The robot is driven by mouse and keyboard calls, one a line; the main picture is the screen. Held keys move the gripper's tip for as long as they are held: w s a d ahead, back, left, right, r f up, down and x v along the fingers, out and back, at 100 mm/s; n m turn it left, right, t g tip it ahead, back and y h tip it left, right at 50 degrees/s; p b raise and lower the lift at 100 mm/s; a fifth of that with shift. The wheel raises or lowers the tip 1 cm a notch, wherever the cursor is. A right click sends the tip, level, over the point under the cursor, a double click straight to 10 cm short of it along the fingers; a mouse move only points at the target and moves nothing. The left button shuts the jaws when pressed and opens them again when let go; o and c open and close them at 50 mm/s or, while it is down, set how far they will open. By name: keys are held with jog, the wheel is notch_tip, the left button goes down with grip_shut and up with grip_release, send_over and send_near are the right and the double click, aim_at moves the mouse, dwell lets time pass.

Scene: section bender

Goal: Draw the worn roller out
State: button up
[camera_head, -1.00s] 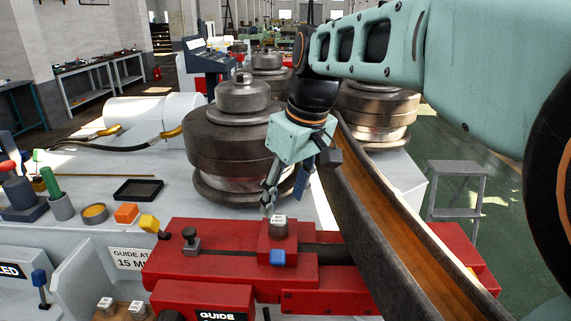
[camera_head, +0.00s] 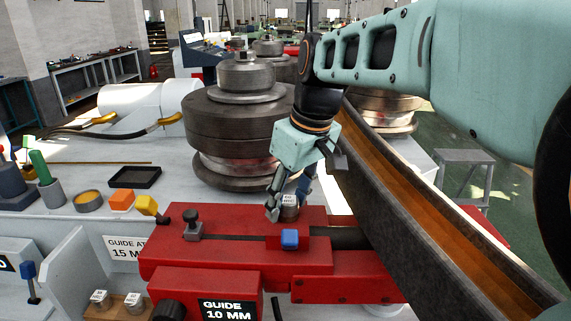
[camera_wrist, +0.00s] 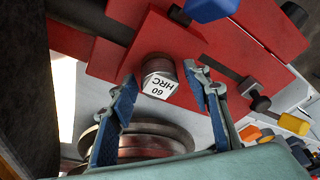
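The roller (camera_head: 289,210) stands in the red guide block (camera_head: 330,255). Its pale top is lettered "60 HRC", readable on the roller (camera_wrist: 159,80) in the wrist view. My gripper (camera_head: 288,200) is open at the roller's top, with one finger on each side. In the wrist view the roller lies between the spread blue-padded fingertips of my gripper (camera_wrist: 163,82), with gaps showing on both sides. I cannot tell how far down the fingers reach along it. Wear on the roller is not visible.
Two similar rollers (camera_head: 101,299) stand on a wooden block at the front left. A long steel section (camera_head: 420,205) runs close to the right of my gripper. Large bending rolls (camera_head: 235,130) stand behind. A black tray (camera_head: 135,177) lies empty. A blue knob (camera_head: 290,239) is in front.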

aim_at(288, 199)
grip_shut()
jog(key=shift+r, duration=0.1)
dwell(0.3)
jog(key=shift+r+p, duration=2.7)
jog(key=shift+r, duration=0.5)
